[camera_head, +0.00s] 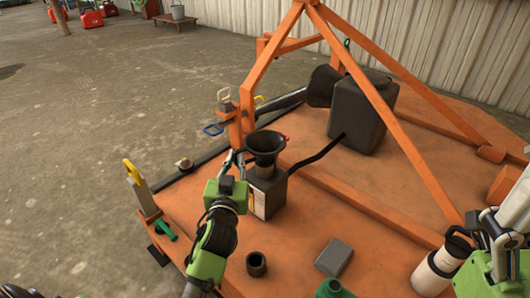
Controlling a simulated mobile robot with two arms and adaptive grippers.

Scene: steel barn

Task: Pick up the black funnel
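A black funnel (265,144) stands upright, wide mouth up, on top of a dark box-shaped can (268,192) with a pale label on the orange deck. My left gripper (235,158) is just left of the funnel, with its thin grey fingers apart and pointing up toward the rim. I cannot tell whether a finger touches the funnel. My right gripper (488,232) is at the lower right edge, partly cut off, and its fingers are unclear.
The orange deck (215,235) carries a large black tank (362,112) with a dark cone beside it, a grey block (333,257), a small dark cup (256,264) and a cream cylinder (432,277). Orange frame bars (410,155) rise behind the funnel. A dark hose (317,154) runs from the can.

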